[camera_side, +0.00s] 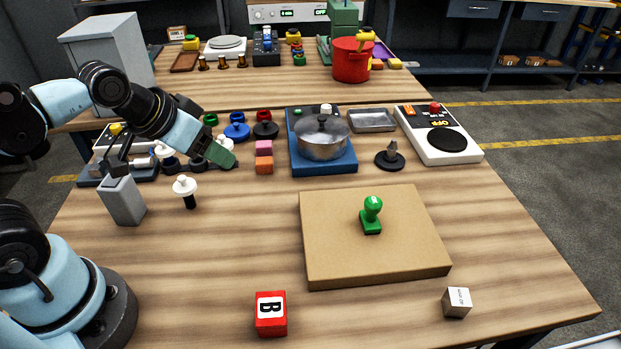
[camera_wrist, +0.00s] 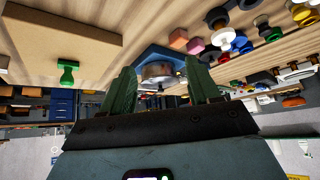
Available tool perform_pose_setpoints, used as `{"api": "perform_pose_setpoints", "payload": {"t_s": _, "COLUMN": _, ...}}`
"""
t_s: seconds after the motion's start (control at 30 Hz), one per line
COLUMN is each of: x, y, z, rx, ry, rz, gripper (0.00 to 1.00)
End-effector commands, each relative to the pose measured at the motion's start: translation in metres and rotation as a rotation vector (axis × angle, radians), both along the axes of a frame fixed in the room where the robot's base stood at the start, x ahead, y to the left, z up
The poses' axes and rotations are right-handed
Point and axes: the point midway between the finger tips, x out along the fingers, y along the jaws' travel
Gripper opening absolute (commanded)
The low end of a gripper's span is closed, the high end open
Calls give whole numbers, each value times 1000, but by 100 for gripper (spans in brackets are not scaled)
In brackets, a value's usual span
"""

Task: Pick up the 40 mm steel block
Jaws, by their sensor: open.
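The small steel block (camera_side: 457,302) sits on the table at the front right, beyond the near right corner of the cardboard box, with a pale label on its top. My gripper (camera_side: 222,154) is in the air at the left, near the orange and pink blocks and far from the steel block. In the wrist view my gripper (camera_wrist: 160,88) has its two green fingers apart, with nothing held between them.
A flat cardboard box (camera_side: 330,250) bears a green stamp (camera_side: 371,215). A pot (camera_side: 322,140) sits on a blue base behind the box. A grey holder (camera_side: 123,201) is at left. The table around the steel block is clear.

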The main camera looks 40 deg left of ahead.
Motion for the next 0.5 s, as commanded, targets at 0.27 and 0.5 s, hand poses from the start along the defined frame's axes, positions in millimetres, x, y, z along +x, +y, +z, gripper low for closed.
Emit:
{"api": "perform_pose_setpoints", "payload": {"t_s": 0.27, "x": 0, "y": 0, "z": 0, "rx": 2, "ry": 1, "rz": -2, "gripper": 64}}
{"api": "perform_pose_setpoints", "payload": {"t_s": 0.5, "x": 22, "y": -31, "z": 15, "rx": 7, "ry": 26, "rz": -115, "gripper": 64}}
